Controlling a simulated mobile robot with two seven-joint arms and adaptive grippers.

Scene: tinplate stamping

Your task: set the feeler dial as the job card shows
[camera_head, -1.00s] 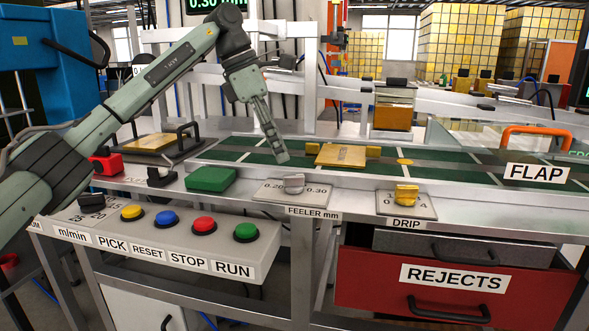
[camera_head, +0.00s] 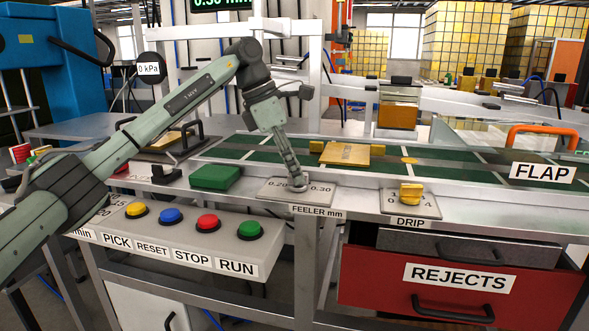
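The feeler dial (camera_head: 318,196) is a pale plate on the bench front, marked 0.20 and 0.30, above the label FEELER mm. My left gripper (camera_head: 297,181) points down at the middle of this plate, with its fingertips at the dial's knob. The fingers cover most of the knob, so its setting is hidden. The fingers line up one behind the other from here, so I cannot tell whether they are open or shut on the knob. A dark display (camera_head: 221,4) at the top edge is partly cut off and appears to read 0.30 mm. My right gripper is not in view. No job card can be made out.
The yellow DRIP knob (camera_head: 410,192) sits to the right of the feeler dial. A green block (camera_head: 215,177) lies to its left. A gold tinplate piece (camera_head: 345,154) rests on the green conveyor behind. Several coloured buttons (camera_head: 208,223) line the panel below left.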

